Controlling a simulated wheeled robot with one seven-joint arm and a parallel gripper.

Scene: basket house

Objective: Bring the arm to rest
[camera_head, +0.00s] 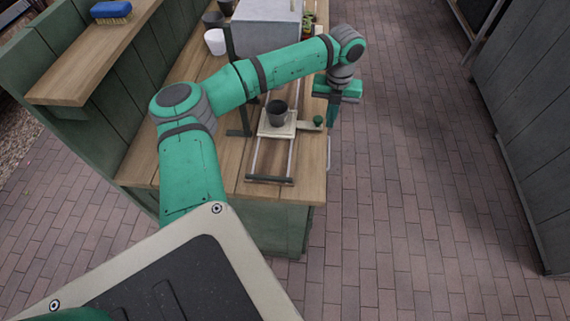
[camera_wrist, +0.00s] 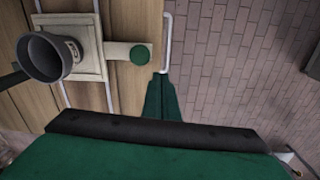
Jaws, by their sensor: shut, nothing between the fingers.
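My gripper (camera_head: 332,118) hangs pointing down at the right edge of the wooden bench (camera_head: 228,165) in the head view. Its green fingers (camera_wrist: 161,98) are together in the wrist view, with nothing seen between them. My green arm reaches across above the bench, bent at the elbow and wrist. The fingertips look close to a pale metal bar (camera_wrist: 168,42) along the bench edge; I cannot tell whether they touch it.
A dark grey cup (camera_head: 277,112) stands on a pale square plate on rails; it also shows in the wrist view (camera_wrist: 45,57). A green knob (camera_head: 318,120) is beside my gripper. A grey box (camera_head: 265,28) stands behind. Brick floor (camera_head: 420,180) to the right is clear.

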